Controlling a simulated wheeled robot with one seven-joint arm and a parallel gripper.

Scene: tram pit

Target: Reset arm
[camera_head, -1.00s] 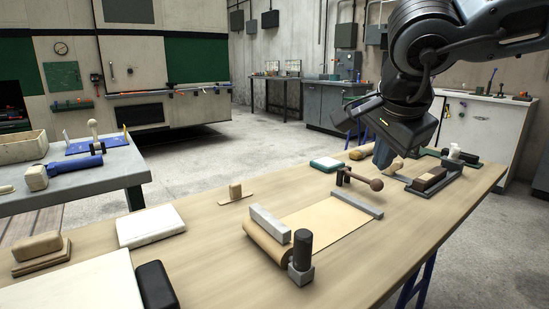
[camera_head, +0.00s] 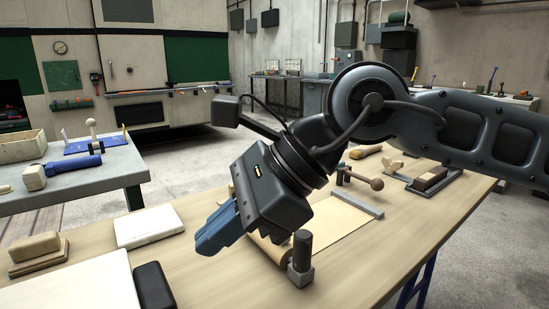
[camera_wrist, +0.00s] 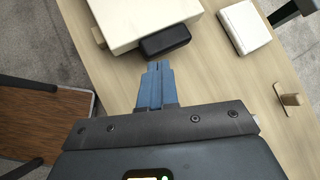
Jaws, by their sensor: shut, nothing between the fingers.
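My gripper (camera_head: 212,238) hangs over the middle of the wooden table (camera_head: 200,285) in the head view, pointing down and to the left. Its blue fingers are together and hold nothing. In the wrist view the gripper (camera_wrist: 155,68) also shows its fingers closed, above bare tabletop near a black rounded block (camera_wrist: 166,41). My arm reaches in from the right and hides part of the brown paper sheet (camera_head: 340,226) and things around it.
White slabs (camera_head: 149,226) and wooden blocks (camera_head: 36,246) lie at the table's left. A dark upright cylinder (camera_head: 302,250) on a grey base stands close below my gripper. A mallet (camera_head: 363,180) lies farther back. A grey side table (camera_head: 95,180) stands left.

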